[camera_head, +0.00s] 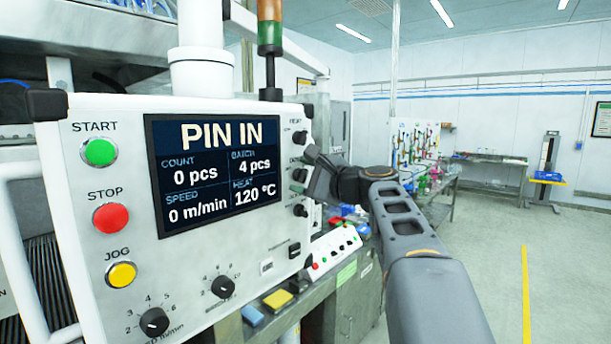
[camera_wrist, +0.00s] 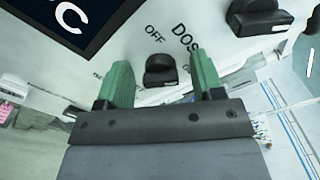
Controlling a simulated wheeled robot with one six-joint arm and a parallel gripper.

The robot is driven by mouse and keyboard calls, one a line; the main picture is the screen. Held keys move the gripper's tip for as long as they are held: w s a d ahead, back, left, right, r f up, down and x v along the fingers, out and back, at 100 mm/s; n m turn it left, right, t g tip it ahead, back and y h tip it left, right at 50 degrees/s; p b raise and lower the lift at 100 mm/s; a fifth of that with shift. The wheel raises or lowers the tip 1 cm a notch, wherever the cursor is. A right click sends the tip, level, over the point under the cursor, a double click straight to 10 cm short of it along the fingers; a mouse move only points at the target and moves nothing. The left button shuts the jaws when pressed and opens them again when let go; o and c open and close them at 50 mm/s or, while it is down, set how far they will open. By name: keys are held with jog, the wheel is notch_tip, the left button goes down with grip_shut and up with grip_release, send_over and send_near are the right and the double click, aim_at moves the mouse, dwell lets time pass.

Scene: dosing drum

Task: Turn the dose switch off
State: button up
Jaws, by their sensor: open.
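The dose switch (camera_wrist: 160,71) is a black rotary knob on the white panel, with "OFF" and "DOS…" lettering beside it in the wrist view. My gripper (camera_wrist: 161,60) is open, with one green finger on each side of the knob. Gaps show between the fingers and the knob, so it is not gripped. I cannot tell which way the knob points. In the head view my gripper (camera_head: 304,173) is at the right edge of the panel and largely hides the dose switch.
A second black knob (camera_wrist: 258,17) sits close to the right finger in the wrist view. The panel carries a "PIN IN" display (camera_head: 215,163), a green start button (camera_head: 100,152), a red stop button (camera_head: 111,217) and a yellow jog button (camera_head: 121,274).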

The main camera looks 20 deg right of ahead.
jog(key=c, duration=0.9)
jog(key=shift+f+b, duration=0.1)
jog(key=shift+b, duration=0.4)
jog(key=n+b, duration=0.2)
jog(key=shift+f+n, duration=0.2)
jog(key=shift+n, duration=0.1)
jog(key=n+b, duration=0.2)
jog(key=b, duration=0.1)
jog(key=shift+n, duration=0.3)
jog(key=n+b, duration=0.2)
jog(key=n, duration=0.1)
jog(key=shift+n, duration=0.3)
jog(key=shift+n+b, duration=1.05)
jog(key=shift+n, duration=0.65)
